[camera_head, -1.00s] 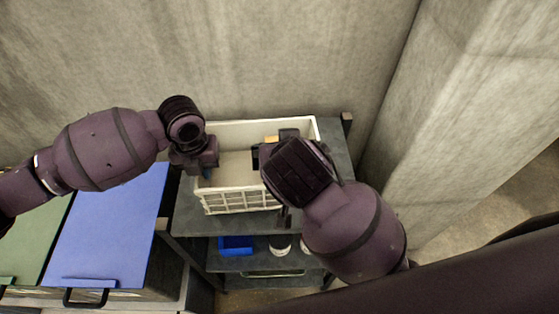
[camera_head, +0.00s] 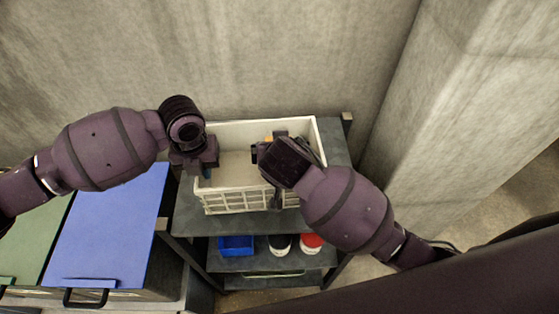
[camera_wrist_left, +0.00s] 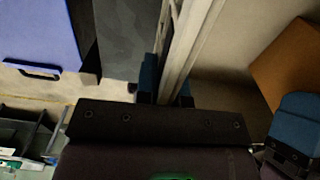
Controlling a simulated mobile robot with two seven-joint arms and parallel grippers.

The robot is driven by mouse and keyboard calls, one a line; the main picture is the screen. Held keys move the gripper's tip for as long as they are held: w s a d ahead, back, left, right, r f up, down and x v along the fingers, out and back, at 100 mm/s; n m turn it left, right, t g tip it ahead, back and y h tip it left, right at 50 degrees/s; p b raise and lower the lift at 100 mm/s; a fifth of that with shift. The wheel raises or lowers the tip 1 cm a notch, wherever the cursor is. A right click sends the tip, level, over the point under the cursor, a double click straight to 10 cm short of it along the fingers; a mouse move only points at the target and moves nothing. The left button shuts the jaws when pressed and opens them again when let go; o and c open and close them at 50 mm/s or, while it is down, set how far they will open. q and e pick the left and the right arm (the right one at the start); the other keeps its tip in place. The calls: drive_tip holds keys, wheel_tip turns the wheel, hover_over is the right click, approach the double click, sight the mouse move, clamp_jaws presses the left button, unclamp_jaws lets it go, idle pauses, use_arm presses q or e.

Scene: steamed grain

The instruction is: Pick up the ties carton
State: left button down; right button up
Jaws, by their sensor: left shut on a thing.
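A white slatted crate (camera_head: 238,200) stands on the top shelf. An orange-brown box (camera_head: 269,138), mostly hidden in the head view, is inside it towards the right; it shows larger in the left wrist view (camera_wrist_left: 292,62). It may be the ties carton; no label is readable. My left gripper (camera_head: 205,172) is shut on the crate's left wall; the left wrist view shows its blue fingers (camera_wrist_left: 167,90) on either side of that wall. My right gripper (camera_head: 262,152) is over the crate's right part, near the box. Its fingertips are hidden in the head view.
The grey shelf unit (camera_head: 190,222) has a blue bin (camera_head: 236,245) and black and red-lidded containers (camera_head: 311,243) below. Blue-lidded (camera_head: 110,220) and green-lidded bins stand at left. A concrete wall is behind and a pillar (camera_head: 455,130) at right.

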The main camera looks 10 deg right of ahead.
drive_tip(key=shift+w+f, duration=0.35)
drive_tip(key=c, duration=1.2)
drive_tip(key=shift+r, duration=0.1)
wheel_tip(320, 180, up, 10)
drive_tip(key=shift+f, duration=0.1)
use_arm(q)
drive_tip(key=c, duration=1.1)
unclamp_jaws()
drive_tip(key=shift+c, duration=0.2)
drive_tip(key=shift+r, duration=0.1)
